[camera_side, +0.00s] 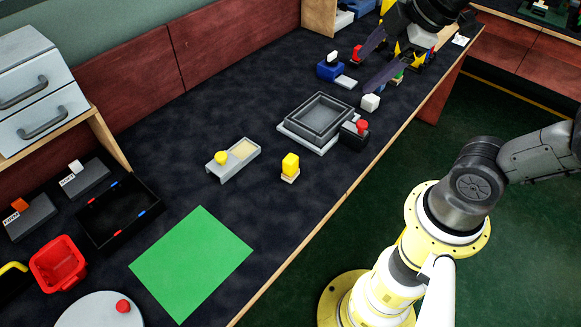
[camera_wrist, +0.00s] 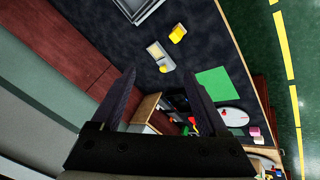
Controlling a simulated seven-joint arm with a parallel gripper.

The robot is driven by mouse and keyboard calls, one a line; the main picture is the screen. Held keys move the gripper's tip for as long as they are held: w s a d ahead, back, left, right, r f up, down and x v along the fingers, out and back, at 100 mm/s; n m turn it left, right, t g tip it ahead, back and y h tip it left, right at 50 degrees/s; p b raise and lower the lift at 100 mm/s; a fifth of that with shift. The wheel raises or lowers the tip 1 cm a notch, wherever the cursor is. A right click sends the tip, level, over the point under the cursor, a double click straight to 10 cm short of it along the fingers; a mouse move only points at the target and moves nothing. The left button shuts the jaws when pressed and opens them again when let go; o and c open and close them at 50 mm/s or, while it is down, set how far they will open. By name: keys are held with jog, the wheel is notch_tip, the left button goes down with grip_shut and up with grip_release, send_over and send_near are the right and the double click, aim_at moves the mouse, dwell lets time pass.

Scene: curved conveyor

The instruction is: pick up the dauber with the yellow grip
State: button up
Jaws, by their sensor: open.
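A yellow block-like grip (camera_side: 290,162) stands upright on a small pale base, alone on the dark table; it looks like the dauber. It also shows in the wrist view as a yellow block (camera_wrist: 177,33), beyond my fingertips. A grey tray (camera_side: 214,173) with a round yellow knob (camera_side: 222,158) and a pale yellow patch lies to its left, apart from it. My gripper (camera_side: 363,77) is open and empty, above the far right part of the table, well away from the yellow grip. Both dark fingers show in the wrist view (camera_wrist: 160,73).
A grey square tray (camera_side: 301,137) and a black box with a red knob (camera_side: 353,138) stand behind and right of the yellow grip. A green sheet (camera_side: 190,262), black tray (camera_side: 118,238) and red bin (camera_side: 58,266) lie at the left. Table around the grip is clear.

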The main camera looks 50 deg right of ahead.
jog(key=w+f+n+g, duration=0.1)
jog(key=w+f+n, duration=0.1)
jog(key=w+n, duration=0.35)
jog(key=n+g, duration=0.4)
send_over(289, 157)
notch_tip(289, 157, down, 14)
jog(key=shift+g, duration=0.5)
notch_tip(289, 157, down, 12)
jog(key=shift+f, duration=0.25)
jog(key=shift+s+f, duration=0.15)
jog(key=shift+f, duration=1.35)
jog(key=shift+s+f, duration=0.15)
jog(key=shift+f, duration=1.3)
grip_shut()
